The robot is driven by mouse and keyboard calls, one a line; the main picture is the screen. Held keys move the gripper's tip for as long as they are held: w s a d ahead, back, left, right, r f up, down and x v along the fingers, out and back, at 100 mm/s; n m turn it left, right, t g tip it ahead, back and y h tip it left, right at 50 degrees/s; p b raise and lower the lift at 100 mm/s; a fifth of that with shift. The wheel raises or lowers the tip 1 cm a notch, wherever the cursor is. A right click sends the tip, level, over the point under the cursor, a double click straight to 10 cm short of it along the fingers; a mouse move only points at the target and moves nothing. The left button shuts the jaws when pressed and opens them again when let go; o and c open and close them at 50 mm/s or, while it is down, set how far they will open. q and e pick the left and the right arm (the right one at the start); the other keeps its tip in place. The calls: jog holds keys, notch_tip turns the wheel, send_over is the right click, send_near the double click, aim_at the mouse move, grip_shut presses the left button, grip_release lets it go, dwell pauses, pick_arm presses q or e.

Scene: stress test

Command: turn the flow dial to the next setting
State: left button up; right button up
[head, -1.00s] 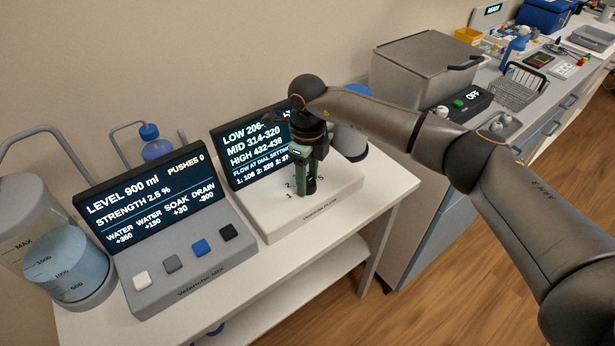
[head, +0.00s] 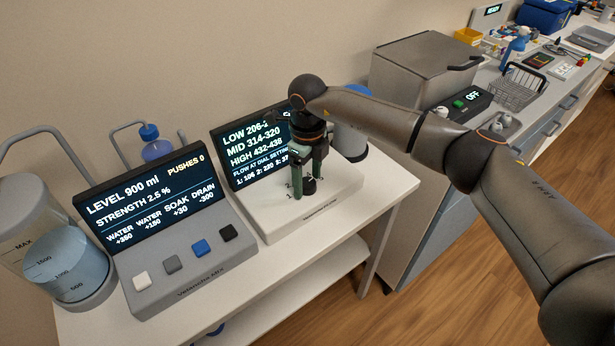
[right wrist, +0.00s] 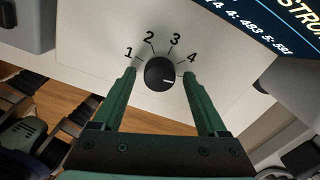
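The flow dial (right wrist: 160,74) is a round black knob on a white panel. In the right wrist view its white mark points right, below the 4, toward one finger; any number there is hidden. The numbers 1 to 4 show. In the head view the dial (head: 309,186) sits on the white flow unit (head: 335,203), partly behind my fingers. My right gripper (right wrist: 158,84) is open, with one green finger on each side of the dial and a visible gap to each. It also shows in the head view (head: 308,178). My left gripper is not in view.
A screen (head: 248,150) behind the dial lists LOW, MID and HIGH flow ranges, partly covered by my gripper. To the left stand a button console (head: 190,270) and a water jar (head: 65,255). A grey lidded box (head: 425,70) stands to the right.

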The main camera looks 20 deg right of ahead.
aim_at(308, 183)
notch_tip(308, 183, up, 12)
jog(key=shift+r+b, duration=0.25)
jog(key=shift+b, duration=0.1)
dwell(0.4)
jog(key=shift+s, duration=0.1)
